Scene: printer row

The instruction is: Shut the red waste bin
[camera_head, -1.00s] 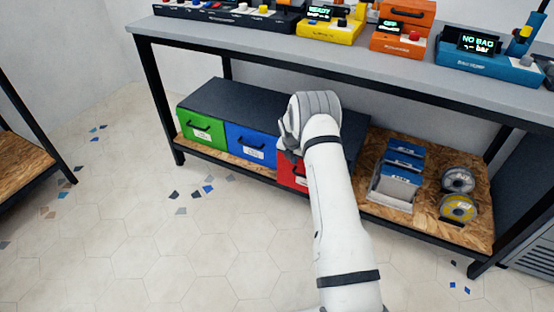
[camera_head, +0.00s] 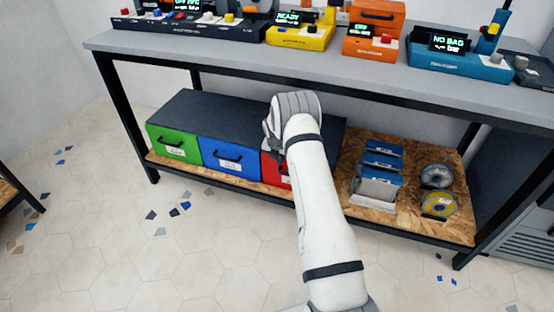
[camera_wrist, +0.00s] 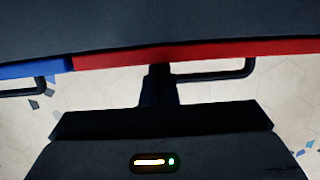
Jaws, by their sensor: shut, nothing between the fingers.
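The red waste bin (camera_head: 268,168) is the right-hand one of three coloured bins under a dark top on the low shelf. My arm hides much of its front in the head view. Its front looks about level with the blue bin's front. In the wrist view its red front edge (camera_wrist: 200,53) runs nearly in line with the blue edge, and its black handle (camera_wrist: 228,75) sticks out.
The blue bin (camera_head: 222,155) and green bin (camera_head: 172,143) stand to the left. Blue boxes (camera_head: 380,163) and spools (camera_head: 438,203) are on the shelf (camera_head: 405,225) at right. The worktop (camera_head: 330,65) overhangs above. The tiled floor (camera_head: 190,265) in front has only scattered chips.

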